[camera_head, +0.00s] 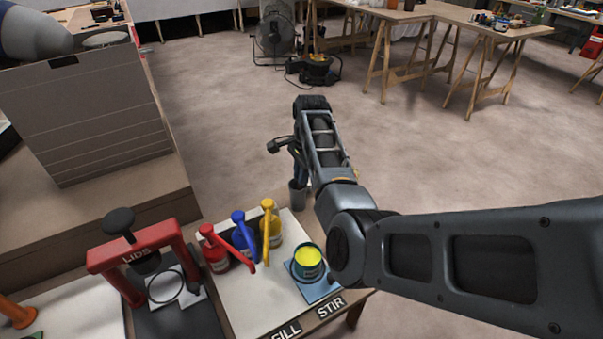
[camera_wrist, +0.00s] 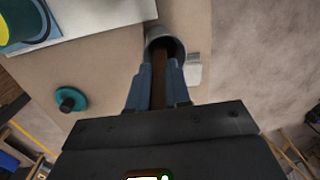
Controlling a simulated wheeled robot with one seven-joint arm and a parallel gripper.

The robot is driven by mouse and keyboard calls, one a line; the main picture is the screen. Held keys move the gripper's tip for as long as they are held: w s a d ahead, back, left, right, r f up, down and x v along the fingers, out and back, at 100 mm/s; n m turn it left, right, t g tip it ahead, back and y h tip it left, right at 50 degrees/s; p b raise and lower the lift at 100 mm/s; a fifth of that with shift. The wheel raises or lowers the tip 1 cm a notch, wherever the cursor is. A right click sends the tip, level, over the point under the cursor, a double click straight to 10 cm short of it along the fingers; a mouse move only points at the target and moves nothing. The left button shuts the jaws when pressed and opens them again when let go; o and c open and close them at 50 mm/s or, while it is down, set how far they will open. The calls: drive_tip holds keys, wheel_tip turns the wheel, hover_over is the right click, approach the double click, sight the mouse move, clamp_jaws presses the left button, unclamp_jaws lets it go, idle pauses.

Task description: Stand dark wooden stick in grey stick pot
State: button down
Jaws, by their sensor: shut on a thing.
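The dark wooden stick (camera_wrist: 162,66) is between the two blue fingers of my gripper (camera_wrist: 163,76) in the wrist view. My gripper is shut on it. The grey stick pot (camera_wrist: 180,44) is just beyond the fingertips, and the stick's far end overlaps its open mouth. I cannot tell how deep the end reaches or whether it touches the bottom. In the head view the pot (camera_head: 297,194) stands at the table's back right corner, directly below my gripper (camera_head: 299,178). The stick cannot be made out there.
A tin of yellow paint (camera_head: 308,262) sits on a blue mat left of my arm. Red (camera_head: 215,255), blue and yellow (camera_head: 270,222) pump bottles stand beside it. A red lid press (camera_head: 140,255) is further left. A teal knob (camera_wrist: 70,99) is near the pot.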

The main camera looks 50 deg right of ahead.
drive_tip(key=c, duration=1)
unclamp_jaws()
drive_tip(key=shift+o, duration=0.5)
drive_tip(key=o, duration=0.7)
drive_tip(key=shift+r+p, duration=4.85)
drive_tip(key=shift+r, duration=0.2)
